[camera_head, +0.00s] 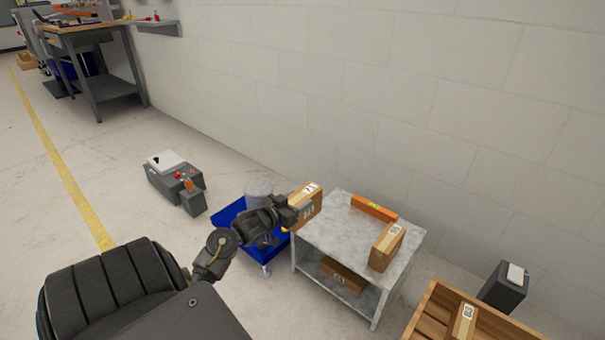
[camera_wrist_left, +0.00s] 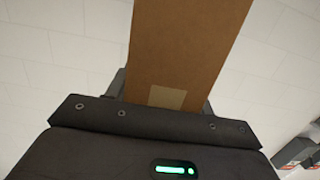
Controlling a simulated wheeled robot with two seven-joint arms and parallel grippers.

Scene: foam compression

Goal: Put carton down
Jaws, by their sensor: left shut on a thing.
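My left gripper (camera_head: 287,210) is shut on a brown cardboard carton (camera_head: 306,203) at the left edge of a grey table (camera_head: 331,229). The head view does not show clearly whether the carton touches the tabletop. In the left wrist view the carton (camera_wrist_left: 185,45) rises tall from between the jaws, with a lighter patch low on its face. The fingertips are mostly hidden there. My right gripper is in neither view.
Another carton (camera_head: 386,246) stands on the table's right side, with an orange box (camera_head: 374,208) at the back. A carton (camera_head: 343,275) lies on the lower shelf. A blue cart (camera_head: 229,212) stands left, a wooden crate (camera_head: 424,318) right. The tabletop's middle is clear.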

